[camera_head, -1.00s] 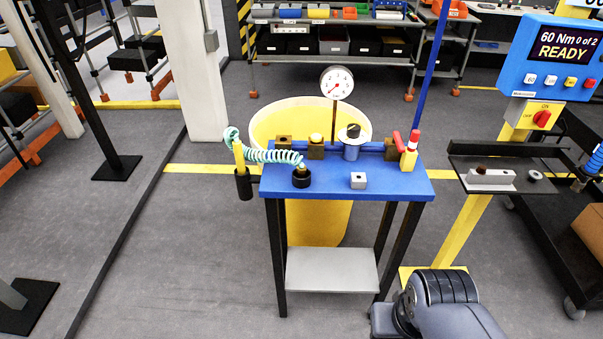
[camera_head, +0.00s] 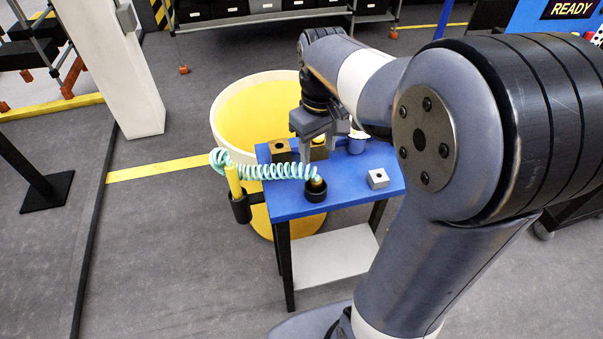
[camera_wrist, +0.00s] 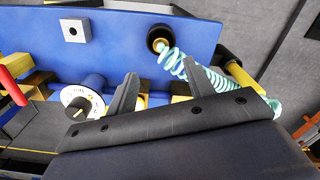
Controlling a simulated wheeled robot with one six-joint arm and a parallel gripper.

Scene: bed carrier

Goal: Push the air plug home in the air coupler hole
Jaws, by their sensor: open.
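The air plug (camera_head: 316,181) stands in a round black holder (camera_head: 316,195) at the front left of the blue table (camera_head: 340,188). A coiled teal hose (camera_head: 272,171) runs from it to a yellow post (camera_head: 233,180). In the wrist view the plug (camera_wrist: 159,44) sits in its holder beyond the fingers. My gripper (camera_head: 318,138) is open and empty, above the back of the table behind the plug. Its two fingers also show in the wrist view (camera_wrist: 160,70). A brass block (camera_head: 280,150) stands left of it; another is partly hidden under it.
A small grey block with a hole (camera_head: 378,178) sits on the table's right; it also shows in the wrist view (camera_wrist: 73,31). A large yellow bin (camera_head: 240,105) stands behind the table. My arm hides the table's right end.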

